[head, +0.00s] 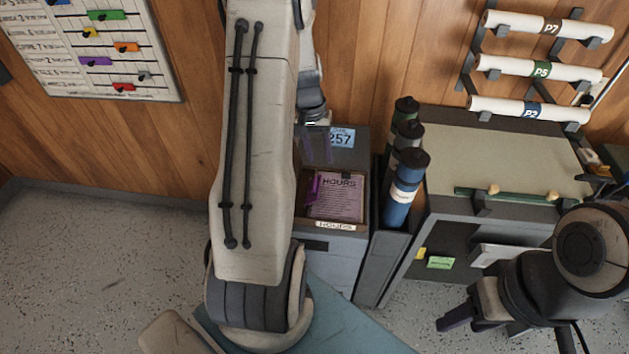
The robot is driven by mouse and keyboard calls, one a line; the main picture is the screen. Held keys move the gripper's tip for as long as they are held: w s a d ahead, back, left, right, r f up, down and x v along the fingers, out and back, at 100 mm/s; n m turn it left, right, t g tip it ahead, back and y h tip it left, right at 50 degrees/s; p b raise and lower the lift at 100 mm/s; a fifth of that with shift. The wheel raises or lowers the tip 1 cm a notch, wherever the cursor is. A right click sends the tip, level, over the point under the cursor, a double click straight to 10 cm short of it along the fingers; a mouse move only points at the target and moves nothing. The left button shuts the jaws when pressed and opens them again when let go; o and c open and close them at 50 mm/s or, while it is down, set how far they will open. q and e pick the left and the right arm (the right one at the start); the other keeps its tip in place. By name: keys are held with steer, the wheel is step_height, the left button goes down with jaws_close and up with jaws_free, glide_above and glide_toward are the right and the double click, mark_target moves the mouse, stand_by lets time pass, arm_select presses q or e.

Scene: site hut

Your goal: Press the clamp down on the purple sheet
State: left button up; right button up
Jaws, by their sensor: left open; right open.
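The purple sheet (340,200), headed "HOURS", lies in a wooden-edged box on a grey cabinet. A small dark piece (346,177) sits at its top edge, and a bright purple piece (313,190) stands at its left side. I cannot tell which of these is the clamp, or whether it presses on the sheet. No contact with the sheet shows. My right gripper (457,318) is open and empty at the lower right, far from the box.
Several capped bottles (405,190) stand in a dark rack right of the box. A desk (500,150) with a green bar is further right. Rolled sheets (540,68) hang on the wood wall, and a chart board (95,50) is at upper left. The floor at left is clear.

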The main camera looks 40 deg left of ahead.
mark_target(314, 185)
arm_select(q)
steer(key=shift+n, duration=0.5)
steer(key=f, duration=0.4)
steer(key=a+f+p, duration=0.1)
steer(key=f, duration=0.3)
steer(key=a+f, duration=0.1)
steer(key=f, duration=0.3)
jaws_close()
